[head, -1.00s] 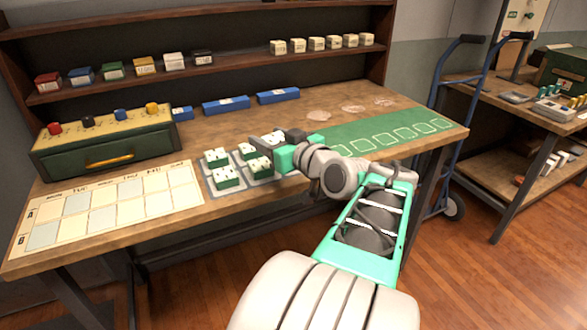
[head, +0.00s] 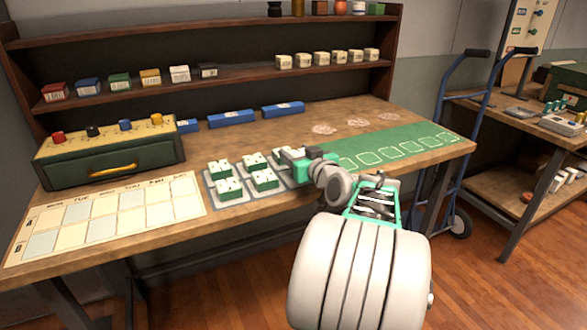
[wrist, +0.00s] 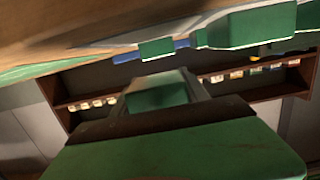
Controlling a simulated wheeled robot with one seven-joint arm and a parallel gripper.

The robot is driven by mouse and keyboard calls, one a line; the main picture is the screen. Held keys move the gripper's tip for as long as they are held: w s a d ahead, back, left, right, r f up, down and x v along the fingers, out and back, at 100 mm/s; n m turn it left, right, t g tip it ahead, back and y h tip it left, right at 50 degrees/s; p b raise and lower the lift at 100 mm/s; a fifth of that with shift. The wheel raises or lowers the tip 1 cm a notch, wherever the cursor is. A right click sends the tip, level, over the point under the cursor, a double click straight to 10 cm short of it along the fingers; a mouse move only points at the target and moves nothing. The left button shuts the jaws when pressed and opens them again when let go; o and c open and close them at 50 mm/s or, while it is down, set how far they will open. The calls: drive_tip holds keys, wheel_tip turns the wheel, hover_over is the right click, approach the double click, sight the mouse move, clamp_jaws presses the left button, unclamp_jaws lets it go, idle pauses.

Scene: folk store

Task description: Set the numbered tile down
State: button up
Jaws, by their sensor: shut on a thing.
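Several green tiles with white marked tops (head: 229,188) sit in rows on a grey mat (head: 241,202) at the middle of the workbench. My gripper (head: 292,160) is over the right side of this mat, beside the tiles. It is shut on a numbered tile, which the gripper hides in the head view. In the wrist view a green block (wrist: 158,95) shows between grey sides in the middle, probably the held tile. Its number is not visible. Other green tiles (wrist: 250,25) show near the upper edge there. Whether the held tile touches the mat cannot be told.
A green strip with white outlined squares (head: 400,150) lies to the right. A paper chart (head: 105,216) and a green box with coloured knobs (head: 110,153) are at the left. Blue blocks (head: 231,118) stand behind. Shelves (head: 230,80) close the back.

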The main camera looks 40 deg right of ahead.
drive_tip(key=f, duration=0.2)
drive_tip(key=w+f, duration=0.1)
drive_tip(key=f, duration=0.1)
drive_tip(key=shift+b, duration=0.4)
drive_tip(key=shift+f, duration=0.35)
drive_tip(key=o, duration=1.5)
drive_tip(key=shift+r, duration=0.1)
drive_tip(key=shift+r, duration=0.35)
drive_tip(key=v, duration=1.2)
drive_tip(key=shift+f, duration=0.25)
